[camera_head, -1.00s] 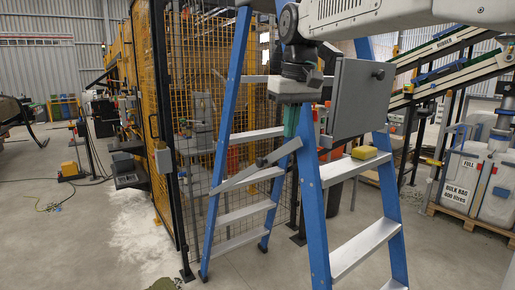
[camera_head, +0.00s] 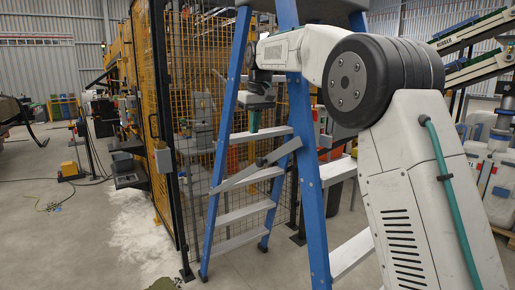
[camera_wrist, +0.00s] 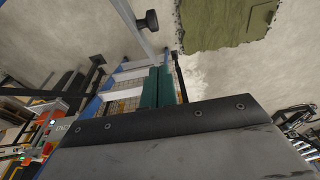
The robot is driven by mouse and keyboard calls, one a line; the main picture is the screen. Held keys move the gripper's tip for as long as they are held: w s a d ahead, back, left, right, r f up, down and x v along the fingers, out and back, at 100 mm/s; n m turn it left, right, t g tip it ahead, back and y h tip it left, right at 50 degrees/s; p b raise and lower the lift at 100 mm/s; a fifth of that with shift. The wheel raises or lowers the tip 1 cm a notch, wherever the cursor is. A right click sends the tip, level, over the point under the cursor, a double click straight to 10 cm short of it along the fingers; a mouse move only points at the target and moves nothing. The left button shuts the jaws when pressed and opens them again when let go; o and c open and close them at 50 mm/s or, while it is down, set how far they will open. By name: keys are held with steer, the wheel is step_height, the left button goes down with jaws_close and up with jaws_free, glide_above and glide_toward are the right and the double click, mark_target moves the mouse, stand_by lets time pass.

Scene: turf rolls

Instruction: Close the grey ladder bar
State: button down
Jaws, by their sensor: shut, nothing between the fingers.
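I see no contact with the bar, but depth is hard to judge.
A yellow mesh fence (camera_head: 205,70) with a dark post stands left of and behind the ladder. White powder (camera_head: 140,230) lies on the floor at left. A green turf piece (camera_wrist: 222,22) shows in the wrist view. My arm hides much of the ladder's right side.

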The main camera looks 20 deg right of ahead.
mark_target(256, 160)
steer(key=f, duration=0.5)
steer(key=shift+s+d+f, duration=0.1)
steer(key=shift+s+f, duration=0.25)
steer(key=shift+s, duration=0.05)
steer(key=shift+s+d+f, duration=0.15)
steer(key=shift+s+f, duration=0.2)
steer(key=shift+f, duration=0.35)
